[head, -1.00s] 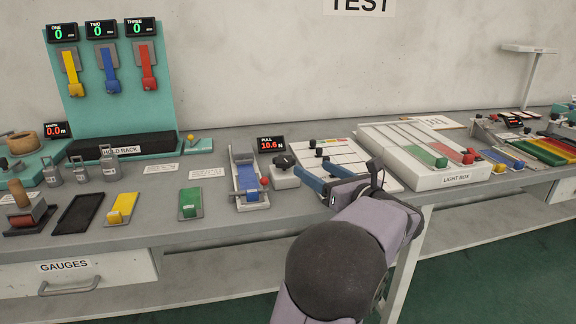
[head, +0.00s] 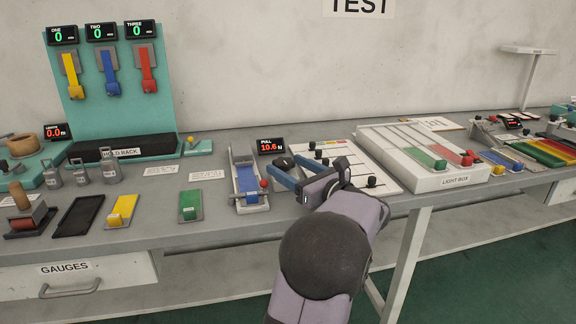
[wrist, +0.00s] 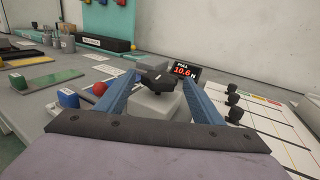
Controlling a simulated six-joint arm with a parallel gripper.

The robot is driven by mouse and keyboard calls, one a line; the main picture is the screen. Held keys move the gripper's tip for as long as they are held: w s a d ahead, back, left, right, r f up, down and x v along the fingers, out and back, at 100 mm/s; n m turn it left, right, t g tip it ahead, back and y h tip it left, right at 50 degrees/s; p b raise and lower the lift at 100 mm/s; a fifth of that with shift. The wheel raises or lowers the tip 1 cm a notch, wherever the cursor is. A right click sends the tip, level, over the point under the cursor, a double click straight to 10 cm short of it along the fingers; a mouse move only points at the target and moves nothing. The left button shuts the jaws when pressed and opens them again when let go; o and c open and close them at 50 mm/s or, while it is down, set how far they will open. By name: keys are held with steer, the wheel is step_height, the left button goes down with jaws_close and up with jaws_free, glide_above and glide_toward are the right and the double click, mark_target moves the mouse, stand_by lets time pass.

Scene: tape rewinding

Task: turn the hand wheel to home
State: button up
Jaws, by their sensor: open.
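The hand wheel is a black lobed knob (wrist: 155,79) on a light grey block (wrist: 158,104). In the wrist view it shows between the fingertips of my gripper (wrist: 159,77). My gripper is open, with one blue finger on each side of the wheel; I cannot tell whether either touches it. In the head view my gripper (head: 286,164) covers much of the block, and the wheel (head: 284,162) is mostly hidden. The red-digit PULL display (head: 270,146) behind it reads 10.6 N. No home mark on the wheel is legible.
Left of the wheel is a blue tape unit with a red ball (head: 264,184). To the right lies a white lined board (head: 375,165) with black knobs, then the raised light box (head: 455,181). The bench front edge is below my gripper.

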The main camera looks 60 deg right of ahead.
steer(key=shift+w+d, duration=0.15)
steer(key=shift+w, duration=0.25)
steer(key=c, duration=1)
steer(key=shift+c, duration=0.2)
steer(key=shift+d+n+t+y+b, duration=0.15)
steer(key=shift+n+t+y+b, duration=0.15)
steer(key=shift+n+y+b, duration=0.45)
steer(key=shift+d+r+n+y, duration=0.1)
steer(key=shift+n+y, duration=0.65)
steer(key=shift+y, duration=0.8)
